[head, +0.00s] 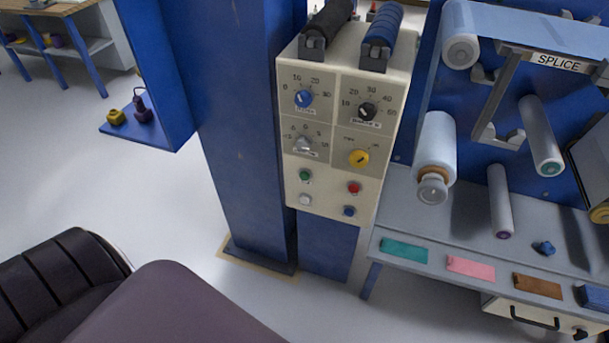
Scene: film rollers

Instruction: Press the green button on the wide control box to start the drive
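The wide control box (326,135) is cream-coloured and mounted on the blue machine frame near the middle of the head view. Its green button (305,175) is at the upper left of the lower button group. A red button (354,188) is to its right, a white button (305,200) below it, and a blue button (349,211) at the lower right. Blue, black, grey and yellow knobs sit above them. Neither of my grippers is in view, and nothing covers the green button.
A black roll (327,20) and a blue roll (384,24) sit on top of the box. At right, pale rollers stick out above a grey shelf (470,222) with coloured pieces. A blue side ledge (165,142) stands at left. The space before the box is clear.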

